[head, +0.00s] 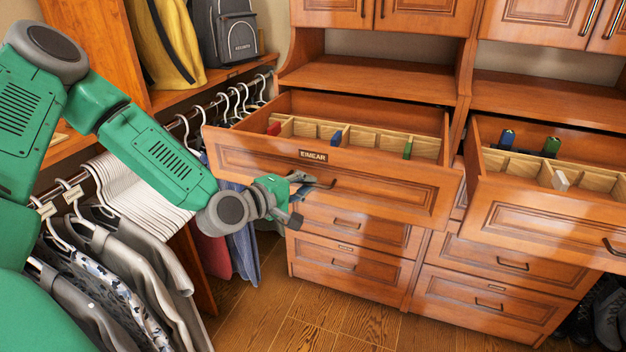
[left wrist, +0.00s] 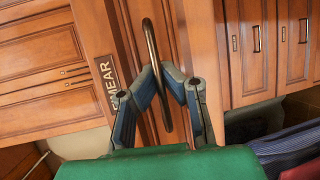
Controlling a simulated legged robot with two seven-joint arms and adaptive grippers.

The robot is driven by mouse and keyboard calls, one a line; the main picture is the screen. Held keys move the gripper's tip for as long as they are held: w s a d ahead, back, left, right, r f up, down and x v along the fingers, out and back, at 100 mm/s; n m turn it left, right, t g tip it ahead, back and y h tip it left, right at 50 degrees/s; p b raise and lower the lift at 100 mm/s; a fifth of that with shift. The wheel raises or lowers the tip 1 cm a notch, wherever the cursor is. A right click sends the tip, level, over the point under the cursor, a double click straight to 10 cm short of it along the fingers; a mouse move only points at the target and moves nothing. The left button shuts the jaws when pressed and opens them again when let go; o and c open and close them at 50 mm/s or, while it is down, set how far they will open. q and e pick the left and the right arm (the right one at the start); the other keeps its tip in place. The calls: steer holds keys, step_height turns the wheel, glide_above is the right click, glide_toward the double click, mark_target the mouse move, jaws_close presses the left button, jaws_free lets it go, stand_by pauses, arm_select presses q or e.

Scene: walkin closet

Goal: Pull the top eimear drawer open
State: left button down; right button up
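The top drawer with the EIMEAR label (head: 313,156) is pulled out of the cabinet. Its front panel (head: 400,195) faces me and its divided inside shows. The drawer's dark bar handle (head: 326,185) is below the label. In the left wrist view the handle (left wrist: 150,38) runs between the blue-grey fingers of my left gripper (left wrist: 166,72), whose tips close together around it. In the head view my left gripper (head: 306,183) is at the left end of the handle. My right gripper is in neither view.
Another open drawer (head: 540,215) is at the right. Shut drawers (head: 350,265) are below the EIMEAR drawer. Hanging clothes (head: 110,260) and a rail are at the left, close to my left arm. Wooden floor (head: 330,325) is clear in front.

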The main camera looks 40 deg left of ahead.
arm_select(q)
steer(key=shift+s+a+f, duration=0.15)
steer(key=shift+s+a, duration=0.05)
steer(key=shift+s, duration=0.15)
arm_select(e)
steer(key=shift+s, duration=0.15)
arm_select(q)
steer(key=c, duration=1.7)
jaws_free()
steer(key=shift+a, duration=0.4)
steer(key=shift+s, duration=0.25)
steer(key=v, duration=1.1)
steer(key=shift+s+d, duration=0.15)
steer(key=shift+s, duration=0.05)
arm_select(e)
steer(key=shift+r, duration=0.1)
arm_select(q)
steer(key=shift+a, duration=0.2)
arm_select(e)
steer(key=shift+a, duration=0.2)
